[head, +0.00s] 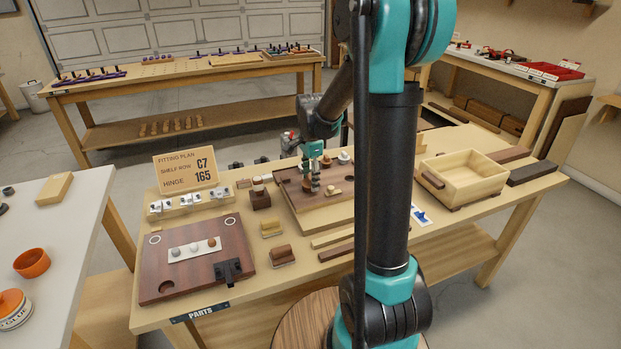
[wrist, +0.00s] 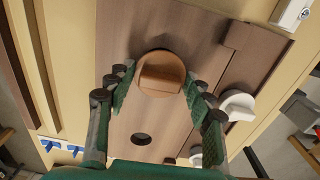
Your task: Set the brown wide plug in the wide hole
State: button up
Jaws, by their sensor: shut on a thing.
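The brown plug (wrist: 160,75), a round disc with a raised bar grip, sits between the fingertips of my gripper (wrist: 155,88) in the wrist view. My gripper is shut on it, over the brown board (wrist: 185,125). In the head view my gripper (head: 313,180) is above the same board (head: 338,213), and its fingers mostly hide the plug. A dark round hole (wrist: 140,138) shows in the board below the plug in the wrist view. I cannot tell whether it is the wide hole, or whether the plug touches the board.
White knobs (wrist: 236,103) stand beside the gripper. A tan piece (head: 333,190) lies close by on the board. An open wooden box (head: 463,180) stands to the right. A sign (head: 187,170) and a dark panel (head: 165,262) are to the left.

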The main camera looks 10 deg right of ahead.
jog(key=shift+f, duration=0.5)
dwell(0.3)
jog(key=o, duration=0.9)
jog(key=shift+o, duration=0.2)
jog(key=o, duration=0.4)
jog(key=shift+r, duration=3.75)
